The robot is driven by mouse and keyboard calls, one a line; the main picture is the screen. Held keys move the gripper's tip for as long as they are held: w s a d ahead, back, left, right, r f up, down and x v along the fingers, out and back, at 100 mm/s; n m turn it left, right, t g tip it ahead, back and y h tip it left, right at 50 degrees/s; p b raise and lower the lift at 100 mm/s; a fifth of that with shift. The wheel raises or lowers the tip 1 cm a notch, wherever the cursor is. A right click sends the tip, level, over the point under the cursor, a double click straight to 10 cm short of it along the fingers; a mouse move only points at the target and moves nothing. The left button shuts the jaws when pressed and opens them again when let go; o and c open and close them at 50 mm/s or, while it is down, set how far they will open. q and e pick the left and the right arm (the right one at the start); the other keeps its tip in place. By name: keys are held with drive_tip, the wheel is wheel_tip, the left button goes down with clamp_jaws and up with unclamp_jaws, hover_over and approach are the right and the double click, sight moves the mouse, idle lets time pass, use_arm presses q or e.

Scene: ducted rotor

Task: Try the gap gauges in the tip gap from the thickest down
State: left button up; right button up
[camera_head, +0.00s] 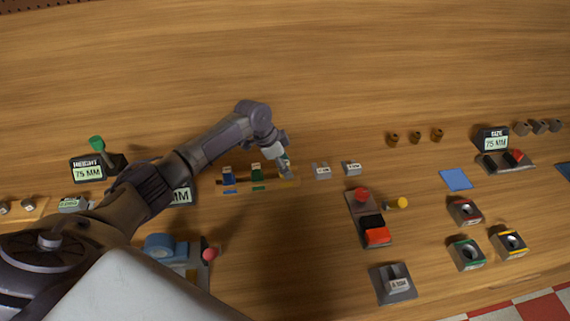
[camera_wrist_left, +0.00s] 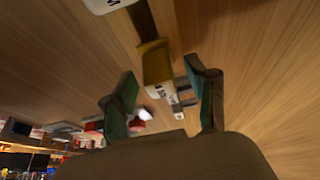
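A wooden rack (camera_head: 238,189) holds a blue gap gauge (camera_head: 229,178) and a green gap gauge (camera_head: 257,174) upright. My left gripper (camera_head: 284,168) is over the right end of the rack. In the left wrist view, the two fingers of my left gripper (camera_wrist_left: 163,102) are spread apart, with a yellow gauge (camera_wrist_left: 154,60) between and just beyond them. No contact with it shows. A blue rounded part on a grey base (camera_head: 160,246) lies at the lower left, partly behind my arm; I cannot tell whether it is the ducted rotor. My right gripper is not in view.
Two small grey labelled blocks (camera_head: 321,171) stand right of the rack. A grey fixture with red and black parts (camera_head: 371,220) and a labelled grey block (camera_head: 395,284) are nearer the front. Displays (camera_head: 88,171) stand at left and right. The table behind the rack is clear.

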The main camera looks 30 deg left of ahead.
use_arm(q)
drive_tip(key=v, duration=1.2)
